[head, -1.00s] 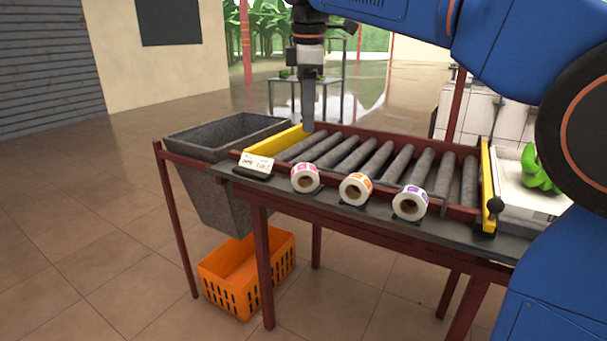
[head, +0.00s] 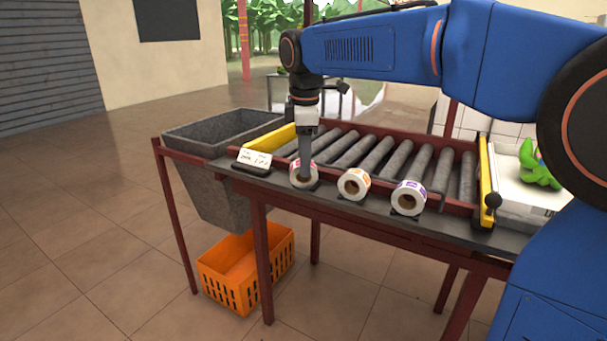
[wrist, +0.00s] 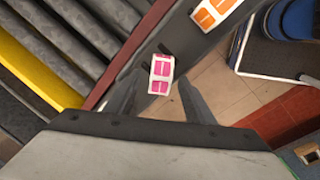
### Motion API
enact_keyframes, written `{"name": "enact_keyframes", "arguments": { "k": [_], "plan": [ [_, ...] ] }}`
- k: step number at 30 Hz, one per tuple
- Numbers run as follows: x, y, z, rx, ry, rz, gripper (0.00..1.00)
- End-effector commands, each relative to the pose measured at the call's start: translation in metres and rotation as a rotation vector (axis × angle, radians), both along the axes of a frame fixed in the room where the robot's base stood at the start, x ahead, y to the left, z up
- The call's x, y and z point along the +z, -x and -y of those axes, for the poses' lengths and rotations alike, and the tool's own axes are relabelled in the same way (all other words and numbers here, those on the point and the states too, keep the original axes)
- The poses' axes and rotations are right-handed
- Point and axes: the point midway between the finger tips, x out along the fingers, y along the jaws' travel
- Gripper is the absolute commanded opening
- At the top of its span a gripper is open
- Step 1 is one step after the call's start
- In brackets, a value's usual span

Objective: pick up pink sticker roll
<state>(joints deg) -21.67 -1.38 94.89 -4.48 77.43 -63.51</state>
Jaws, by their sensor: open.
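The pink sticker roll (head: 303,176) is the leftmost of three white rolls along the near ledge of the roller table. My gripper (head: 305,174) points down at this roll and partly covers it in the head view. In the wrist view the pink roll (wrist: 160,75) shows its pink labels between the two dark fingers of my gripper (wrist: 160,90). The fingers are apart, with a gap on both sides of the roll. I cannot tell how far the fingertips are above it.
An orange roll (head: 354,184) and a purple roll (head: 408,197) stand to the right. A card holder (head: 252,163) is at the left. Rollers (head: 371,150) lie behind. A grey bin (head: 207,180), an orange crate (head: 232,284) and a green bunch (head: 537,166) flank the table.

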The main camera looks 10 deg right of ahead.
Motion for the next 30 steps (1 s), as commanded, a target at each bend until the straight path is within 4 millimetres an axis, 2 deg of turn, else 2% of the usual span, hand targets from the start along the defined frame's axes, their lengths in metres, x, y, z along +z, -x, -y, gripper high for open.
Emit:
{"name": "enact_keyframes", "arguments": {
  "k": [6, 16, 21, 22, 24, 30],
  "plan": [
    [-0.027, -0.004, -0.001, 0.0, 0.001, -0.001, 0.48],
    [-0.032, -0.005, -0.001, 0.0, 0.0, 0.0, 0.48],
    [-0.032, -0.005, -0.001, 0.0, 0.0, 0.0, 0.08],
    [-0.032, -0.005, -0.001, 0.0, 0.0, 0.0, 0.03],
    [-0.032, -0.005, -0.001, 0.0, 0.0, 0.0, 0.0],
    [-0.031, -0.005, -0.001, 0.0, 0.0, 0.001, 0.0]
  ]
}}
